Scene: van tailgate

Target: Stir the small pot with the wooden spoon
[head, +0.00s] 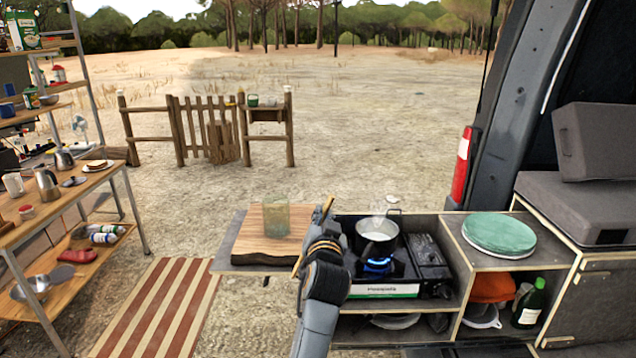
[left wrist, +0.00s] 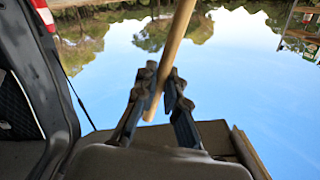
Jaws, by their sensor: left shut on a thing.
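The small pot (head: 376,243) is steel and stands upright on the camping stove (head: 384,290), over a blue flame. Its inside looks pale. My left gripper (head: 325,214) is left of the pot and beside the cutting board. In the left wrist view my left gripper (left wrist: 161,90) is shut on the wooden spoon (left wrist: 176,42), a pale round handle that slants between the two fingers. The spoon's bowl end is not clear in either view. In the head view my arm and gripper hide most of the spoon. My right gripper is not in view.
A cutting board (head: 262,250) with a greenish glass (head: 276,217) lies left of my gripper. A green round lid or plate (head: 499,235) lies on the right cabinet top. A green bottle (head: 530,304) stands below. A loaded shelf (head: 66,200) is at left.

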